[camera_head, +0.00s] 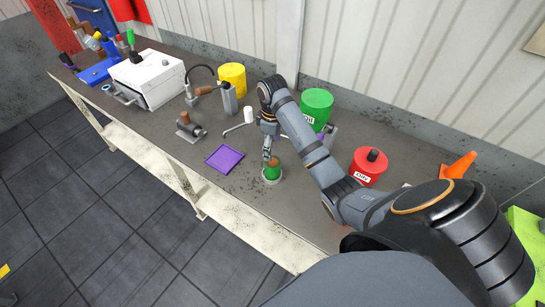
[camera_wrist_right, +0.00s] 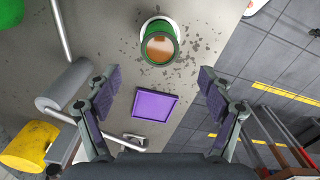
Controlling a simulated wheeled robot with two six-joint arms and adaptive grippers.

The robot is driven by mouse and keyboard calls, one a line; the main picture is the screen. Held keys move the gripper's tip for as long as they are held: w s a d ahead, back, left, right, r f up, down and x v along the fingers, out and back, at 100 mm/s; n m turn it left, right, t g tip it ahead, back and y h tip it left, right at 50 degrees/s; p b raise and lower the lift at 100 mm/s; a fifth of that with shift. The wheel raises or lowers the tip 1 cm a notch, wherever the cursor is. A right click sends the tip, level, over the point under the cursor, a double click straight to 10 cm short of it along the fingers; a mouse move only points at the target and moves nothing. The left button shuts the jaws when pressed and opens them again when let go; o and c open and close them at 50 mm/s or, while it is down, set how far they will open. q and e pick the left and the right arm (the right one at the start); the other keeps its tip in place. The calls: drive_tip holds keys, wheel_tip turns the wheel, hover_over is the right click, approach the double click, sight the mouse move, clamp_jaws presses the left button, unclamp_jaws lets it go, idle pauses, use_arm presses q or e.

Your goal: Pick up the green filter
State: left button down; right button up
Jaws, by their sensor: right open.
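The green filter (camera_head: 272,171) stands on a pale round base on the bench, near the front edge; its top is brown-orange. In the wrist view the filter (camera_wrist_right: 159,42) is at top centre, beyond the fingertips. My right gripper (camera_head: 267,150) is just above the filter in the head view, pointing down. In the wrist view the right gripper (camera_wrist_right: 157,78) is open, its two purple-padded fingers wide apart with nothing between the pads. My left gripper is not in view.
A flat purple tray (camera_head: 224,159) lies left of the filter. A large green canister (camera_head: 316,105) stands behind my arm, a red canister (camera_head: 369,166) to the right, a yellow one (camera_head: 232,77) at the back. A white box (camera_head: 147,75) is further left.

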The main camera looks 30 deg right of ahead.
sight(272, 161)
wheel_tip(272, 161, down, 5)
drive_tip(key=b, duration=0.4)
drive_tip(key=shift+s+a+r, duration=0.1)
drive_tip(key=shift+a+r, duration=0.05)
drive_tip(key=shift+w, duration=0.3)
drive_tip(key=f+b, duration=0.3)
drive_tip(key=shift+s+f, duration=0.1)
drive_tip(key=shift+s, duration=0.15)
drive_tip(key=shift+w+f, duration=0.2)
drive_tip(key=shift+f, duration=0.8)
drive_tip(key=shift+s+r, duration=0.1)
drive_tip(key=c, duration=1.6)
clamp_jaws()
drive_tip(key=shift+r, duration=0.1)
